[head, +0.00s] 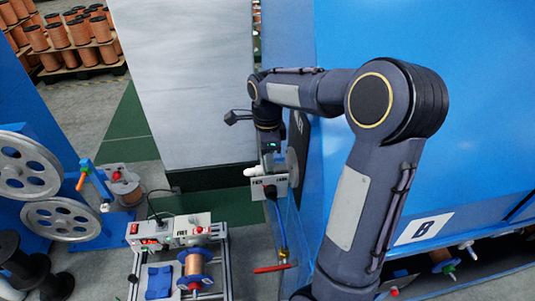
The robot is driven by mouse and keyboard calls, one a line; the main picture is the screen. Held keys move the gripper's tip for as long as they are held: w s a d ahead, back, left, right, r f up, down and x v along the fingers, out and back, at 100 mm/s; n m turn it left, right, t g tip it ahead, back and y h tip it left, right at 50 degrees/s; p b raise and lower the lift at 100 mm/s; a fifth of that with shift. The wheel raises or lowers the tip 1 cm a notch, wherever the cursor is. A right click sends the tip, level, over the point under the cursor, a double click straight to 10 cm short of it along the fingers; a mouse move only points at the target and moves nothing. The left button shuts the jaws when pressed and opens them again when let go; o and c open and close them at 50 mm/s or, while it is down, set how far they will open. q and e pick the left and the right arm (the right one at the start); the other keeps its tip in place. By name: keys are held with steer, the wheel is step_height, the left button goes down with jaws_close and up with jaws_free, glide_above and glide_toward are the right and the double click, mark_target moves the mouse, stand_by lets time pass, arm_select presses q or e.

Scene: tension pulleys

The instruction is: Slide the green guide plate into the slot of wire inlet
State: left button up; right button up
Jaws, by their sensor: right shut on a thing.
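My right gripper (269,172) points down at the end of my right arm, beside the blue machine. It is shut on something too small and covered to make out. A grey bracket-like box with white labels (283,186) is right at the gripper, and may be the wire inlet. I cannot tell whether they touch. A small white rounded part (252,171) sticks out to the left there. I cannot make out the green guide plate or the slot. My left gripper is not in view.
The blue machine (460,110) fills the right side. A tall grey panel (190,90) stands behind. A winding bench with a copper spool (194,266) stands at lower left, near grey pulleys (60,219).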

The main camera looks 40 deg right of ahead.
steer(key=shift+f, duration=0.25)
steer(key=o, duration=1.1)
step_height(320, 180, up, 8)
steer(key=shift+f, duration=0.15)
